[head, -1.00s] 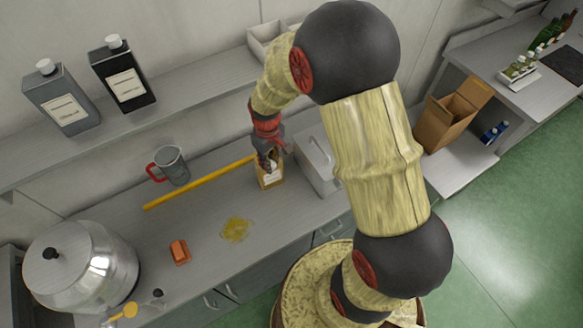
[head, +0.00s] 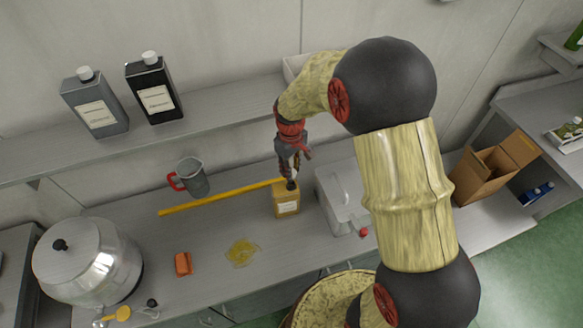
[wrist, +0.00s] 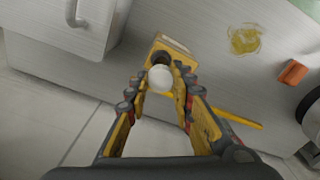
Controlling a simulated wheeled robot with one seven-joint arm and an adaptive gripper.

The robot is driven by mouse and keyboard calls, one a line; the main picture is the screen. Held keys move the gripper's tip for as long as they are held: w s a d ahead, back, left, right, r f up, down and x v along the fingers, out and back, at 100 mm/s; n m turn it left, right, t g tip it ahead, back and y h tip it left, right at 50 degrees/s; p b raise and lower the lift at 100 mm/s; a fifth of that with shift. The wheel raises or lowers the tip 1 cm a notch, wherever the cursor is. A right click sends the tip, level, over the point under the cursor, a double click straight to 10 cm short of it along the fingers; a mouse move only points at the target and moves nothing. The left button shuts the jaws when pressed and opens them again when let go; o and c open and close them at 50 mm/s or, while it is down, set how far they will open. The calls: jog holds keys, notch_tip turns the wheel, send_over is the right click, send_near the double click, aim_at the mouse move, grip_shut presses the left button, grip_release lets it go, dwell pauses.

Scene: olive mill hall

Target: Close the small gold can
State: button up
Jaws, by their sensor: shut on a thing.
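The small gold can (head: 286,203) stands upright on the grey counter, with a pale label on its front. In the wrist view the can (wrist: 172,43) shows a dark round opening on top. My gripper (head: 291,172) is just above the can. In the wrist view my gripper (wrist: 161,82) has its fingers on both sides of a round white cap (wrist: 160,78) and is shut on it. The cap is beside the opening in that picture, not over it. Whether the cap touches the can cannot be told.
A yellow bar (head: 215,199) lies left of the can, near a grey jug (head: 194,180). A grey container (head: 340,196) stands close on the right. A yellow spill (head: 242,252), an orange block (head: 183,264) and a steel vessel (head: 88,262) are further left. A shelf (head: 220,107) runs behind.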

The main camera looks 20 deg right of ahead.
jog(key=shift+f+b, duration=1.2)
jog(key=shift+f, duration=0.95)
jog(key=shift+f+b, duration=0.75)
jog(key=shift+f, duration=0.4)
dwell(1.3)
jog(key=o, duration=1)
jog(key=shift+c, duration=0.9)
